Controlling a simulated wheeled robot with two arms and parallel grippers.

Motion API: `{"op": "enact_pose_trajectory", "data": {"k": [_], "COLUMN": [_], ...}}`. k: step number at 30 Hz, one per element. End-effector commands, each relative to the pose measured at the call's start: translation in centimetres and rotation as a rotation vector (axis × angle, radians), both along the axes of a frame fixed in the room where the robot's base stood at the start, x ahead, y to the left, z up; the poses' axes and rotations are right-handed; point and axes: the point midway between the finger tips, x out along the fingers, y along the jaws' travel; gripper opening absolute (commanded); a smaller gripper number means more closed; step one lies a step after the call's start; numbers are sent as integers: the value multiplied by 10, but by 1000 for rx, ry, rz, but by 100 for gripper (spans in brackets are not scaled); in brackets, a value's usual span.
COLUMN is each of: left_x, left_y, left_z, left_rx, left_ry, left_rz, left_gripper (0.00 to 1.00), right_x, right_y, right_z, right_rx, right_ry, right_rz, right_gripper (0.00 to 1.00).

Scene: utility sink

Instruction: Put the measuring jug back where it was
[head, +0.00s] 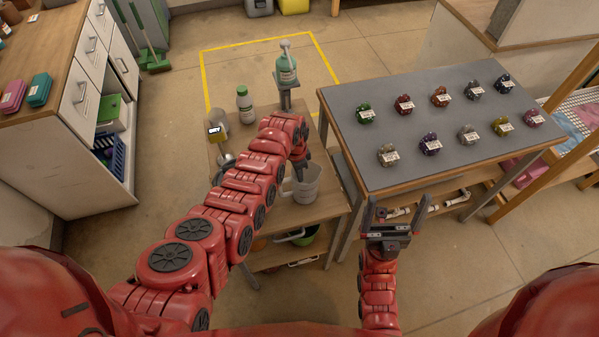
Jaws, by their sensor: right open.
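The measuring jug (308,188), a translucent grey vessel with its handle to the left, stands upright on the small wooden cart (323,208) in the middle of the head view. My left gripper (298,173) points down at the jug's rim. Its fingers are small and dark, partly lost against the jug, so I cannot tell whether they grip it. My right gripper (392,212) is open and empty, in front of the grey-topped table, to the right of the jug.
The grey-topped table (405,105) holds several coloured labelled items. A drawer cabinet (75,100) stands left.

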Motion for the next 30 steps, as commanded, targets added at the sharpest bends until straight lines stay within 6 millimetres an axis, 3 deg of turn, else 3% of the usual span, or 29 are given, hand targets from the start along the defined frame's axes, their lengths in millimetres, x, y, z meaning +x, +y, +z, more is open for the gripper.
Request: {"op": "enact_pose_trajectory", "data": {"k": [10,16,30], "left_x": [0,0,2], "left_y": [-1,-1,-1], "left_z": [-4,-2,5], "left_rx": [-1,-1,-3], "left_ry": [-2,-2,-8], "left_rz": [0,-1,-1], "left_gripper": [0,35,35], "right_x": [0,0,0], "right_y": [0,0,0], "right_z": [-4,-2,-2], "right_rx": [0,0,0], "right_ry": [0,0,0], "right_rz": [0,0,0], "right_gripper": [100,100,100]}}
